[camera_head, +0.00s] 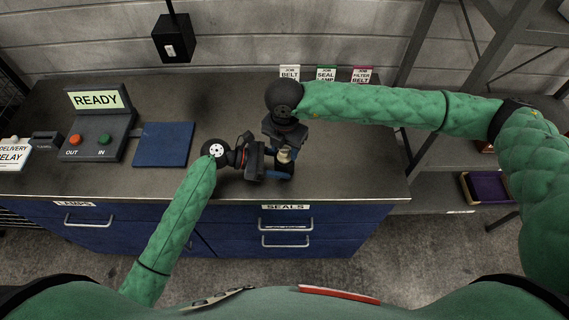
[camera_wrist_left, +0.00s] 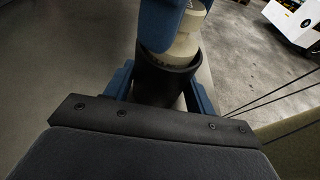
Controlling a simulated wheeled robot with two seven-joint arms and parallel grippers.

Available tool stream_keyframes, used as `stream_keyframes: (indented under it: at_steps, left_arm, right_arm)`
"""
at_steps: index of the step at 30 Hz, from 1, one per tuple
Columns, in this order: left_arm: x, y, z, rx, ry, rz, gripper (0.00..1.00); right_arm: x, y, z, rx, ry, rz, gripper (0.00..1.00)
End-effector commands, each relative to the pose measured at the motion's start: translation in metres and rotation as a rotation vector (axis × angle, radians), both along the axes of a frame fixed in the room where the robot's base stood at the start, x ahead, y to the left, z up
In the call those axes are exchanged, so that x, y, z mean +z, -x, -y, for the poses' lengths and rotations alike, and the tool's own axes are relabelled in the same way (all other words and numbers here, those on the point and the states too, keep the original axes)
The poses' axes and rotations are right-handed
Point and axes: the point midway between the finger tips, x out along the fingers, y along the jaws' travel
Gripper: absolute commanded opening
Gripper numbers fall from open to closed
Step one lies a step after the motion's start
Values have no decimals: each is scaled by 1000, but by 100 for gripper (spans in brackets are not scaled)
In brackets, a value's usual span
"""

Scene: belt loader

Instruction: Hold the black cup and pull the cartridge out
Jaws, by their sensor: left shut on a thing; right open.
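The black cup (camera_wrist_left: 160,82) stands upright between the blue fingers of my left gripper (camera_wrist_left: 163,92) in the left wrist view, and that gripper is shut on it. In the head view my left gripper (camera_head: 280,171) comes in from the left and mostly hides the cup. The cream cartridge (camera_wrist_left: 184,47) sits in the cup, its upper part showing above the rim; it also shows in the head view (camera_head: 284,156). My right gripper (camera_head: 286,150) is open directly above, and a blue finger (camera_wrist_left: 163,20) of it is beside the cartridge. Contact there cannot be told.
A blue mat (camera_head: 163,145) and a control box with a READY screen (camera_head: 96,125) are at the left of the grey bench (camera_head: 350,160). JOB cards (camera_head: 326,74) stand along the back edge. The bench right of my grippers is clear. Blue drawers (camera_head: 286,238) are below.

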Motion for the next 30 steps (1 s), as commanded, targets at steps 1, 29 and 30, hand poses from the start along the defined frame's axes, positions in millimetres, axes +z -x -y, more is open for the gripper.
stream_keyframes:
  at_steps: [1, 29, 30]
  left_arm:
    - [0, 0, 0, 0, 0, 0, 42]
    - [0, 0, 0, 0, 0, 0, 42]
    - [0, 0, 0, 0, 0, 0, 42]
  right_arm:
    - [0, 0, 0, 0, 0, 0, 45]
    - [6, 0, 0, 0, 0, 1, 0]
    - [6, 0, 0, 0, 0, 1, 0]
